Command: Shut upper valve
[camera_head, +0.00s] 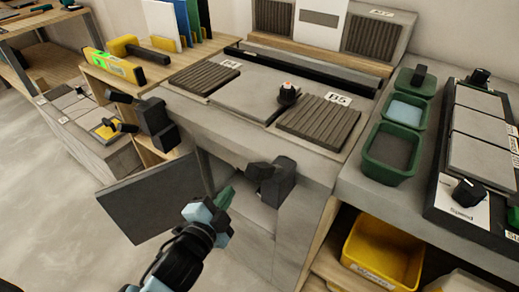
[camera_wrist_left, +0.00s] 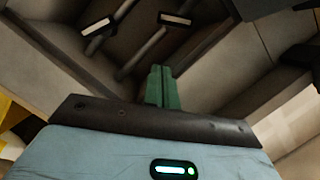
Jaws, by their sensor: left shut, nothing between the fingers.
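My left gripper (camera_head: 225,197) has green fingers and is shut and empty. It is at the mouth of the open cabinet (camera_head: 315,200) under the counter. In the left wrist view its fingers (camera_wrist_left: 162,88) are together and point into the cabinet. Two grey pipes run diagonally inside, one beside a white-marked dark piece (camera_wrist_left: 97,27) at the left, the other near a second such piece (camera_wrist_left: 175,19). I cannot tell whether these pieces are valve handles or labels, nor which is upper. No gap-free contact with the fingers shows. My right gripper is not in view.
A dark door panel (camera_head: 150,200) stands open left of the cabinet. Black blocks (camera_head: 275,181) stick out at the cabinet front, close to my gripper. The counter above holds ribbed tiles (camera_head: 318,122) and green bins (camera_head: 391,153). A yellow bin (camera_head: 383,258) sits at lower right.

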